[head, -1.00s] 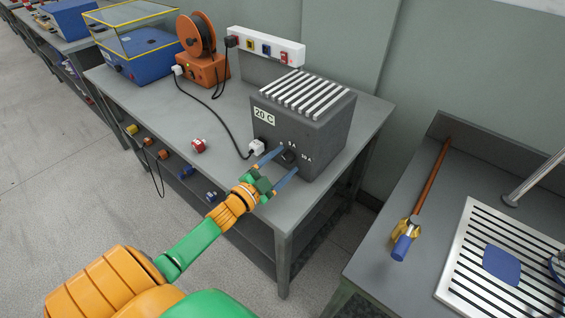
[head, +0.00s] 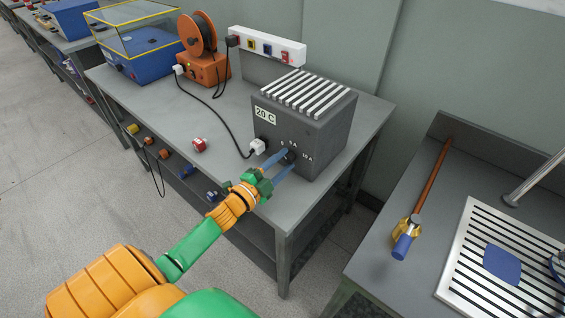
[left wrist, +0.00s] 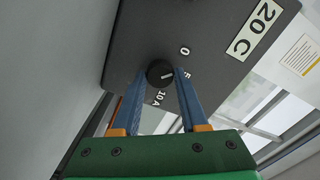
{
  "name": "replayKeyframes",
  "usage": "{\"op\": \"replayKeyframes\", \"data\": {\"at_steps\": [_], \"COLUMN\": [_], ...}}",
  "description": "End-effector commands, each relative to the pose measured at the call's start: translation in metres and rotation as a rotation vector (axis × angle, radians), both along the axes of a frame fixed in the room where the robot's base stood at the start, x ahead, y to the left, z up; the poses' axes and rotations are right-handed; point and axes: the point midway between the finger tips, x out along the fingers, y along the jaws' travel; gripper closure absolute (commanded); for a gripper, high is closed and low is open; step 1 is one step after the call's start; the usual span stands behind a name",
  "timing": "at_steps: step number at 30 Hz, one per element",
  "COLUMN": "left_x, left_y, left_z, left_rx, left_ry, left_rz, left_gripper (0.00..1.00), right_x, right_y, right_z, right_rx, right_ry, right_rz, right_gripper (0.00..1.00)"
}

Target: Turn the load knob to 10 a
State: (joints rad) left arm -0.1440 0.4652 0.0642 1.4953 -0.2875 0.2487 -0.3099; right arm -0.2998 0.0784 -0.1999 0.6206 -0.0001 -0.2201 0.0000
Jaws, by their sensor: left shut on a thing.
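The load knob (left wrist: 158,73) is a round black knob on the front of a dark grey box (head: 325,128). In the left wrist view its white line points towards the middle mark, 5 A, which a finger partly covers. The 0 and 10 A marks lie on either side of it. My left gripper (head: 282,160) has its two blue fingers closed on opposite sides of the knob. In the head view the fingers and the dark box partly hide the knob. My right gripper is not in view.
The box has a slatted top and a "20 C" label (head: 264,114). A white plug (head: 257,147) with a black cable sits beside the knob on its left. An orange reel unit (head: 203,68) stands behind.

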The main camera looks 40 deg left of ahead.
Motion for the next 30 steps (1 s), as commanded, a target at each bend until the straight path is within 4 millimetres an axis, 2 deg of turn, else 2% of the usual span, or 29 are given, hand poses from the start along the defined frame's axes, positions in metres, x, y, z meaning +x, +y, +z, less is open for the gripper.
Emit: {"op": "replayKeyframes", "data": {"at_steps": [30], "left_x": [0.001], "left_y": [0.001], "left_z": [0.001], "left_rx": [0.963], "left_ry": [-0.08], "left_rz": [0.005], "left_gripper": [1.0], "right_x": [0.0], "right_y": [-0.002], "right_z": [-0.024], "right_rx": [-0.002], "right_ry": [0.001], "right_rz": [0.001], "right_gripper": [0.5]}}
